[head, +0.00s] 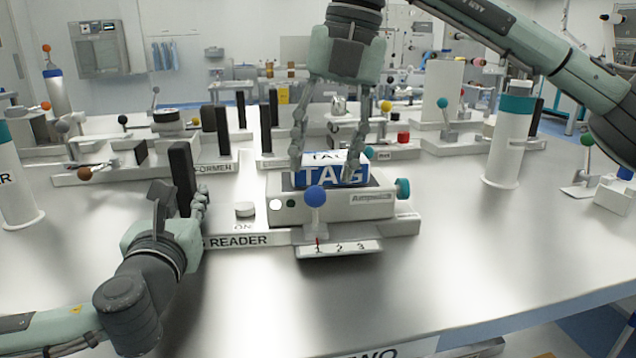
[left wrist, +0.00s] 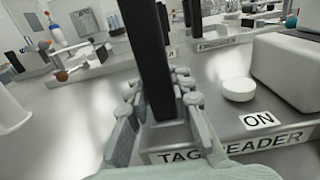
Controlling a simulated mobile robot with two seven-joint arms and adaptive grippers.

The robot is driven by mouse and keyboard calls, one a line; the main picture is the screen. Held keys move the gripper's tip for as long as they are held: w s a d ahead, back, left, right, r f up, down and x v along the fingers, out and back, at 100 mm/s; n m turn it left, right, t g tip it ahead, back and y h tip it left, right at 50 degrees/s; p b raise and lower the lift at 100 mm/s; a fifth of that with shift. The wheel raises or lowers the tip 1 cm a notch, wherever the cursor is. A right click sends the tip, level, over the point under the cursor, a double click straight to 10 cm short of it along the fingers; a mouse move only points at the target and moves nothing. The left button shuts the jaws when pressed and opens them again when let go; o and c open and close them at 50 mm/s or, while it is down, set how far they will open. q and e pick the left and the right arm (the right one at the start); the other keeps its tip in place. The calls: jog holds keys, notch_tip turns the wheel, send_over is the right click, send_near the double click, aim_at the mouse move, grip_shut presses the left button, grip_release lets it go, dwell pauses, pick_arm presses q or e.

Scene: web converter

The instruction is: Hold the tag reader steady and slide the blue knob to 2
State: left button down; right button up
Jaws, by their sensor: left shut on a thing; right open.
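The tag reader (head: 345,207) is a pale box on a white base labelled TAG READER, with a blue TAG block on top. The blue knob (head: 315,196) stands on its front, above a strip (head: 338,248) marked 1, 2, 3; its red pointer is at 1. My left gripper (head: 192,195) is shut on the black upright post (head: 181,170) at the base's left end; the post also shows between its fingers in the left wrist view (left wrist: 148,60). My right gripper (head: 328,160) is open, pointing down, its fingers at either side of the TAG block (head: 333,173).
A white round button (head: 244,209) marked ON sits between the post and the reader. A teal knob (head: 403,188) is on the reader's right side. A white cylinder (head: 509,140) stands at the right. The table front is clear.

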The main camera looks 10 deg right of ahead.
aim_at(315, 207)
jog(key=shift+w+a+f, duration=0.1)
jog(key=shift+a+f, duration=0.1)
jog(key=shift+f, duration=0.9)
jog(key=shift+a+f, duration=0.2)
jog(key=shift+f, duration=0.85)
jog(key=shift+c, duration=0.3)
grip_shut()
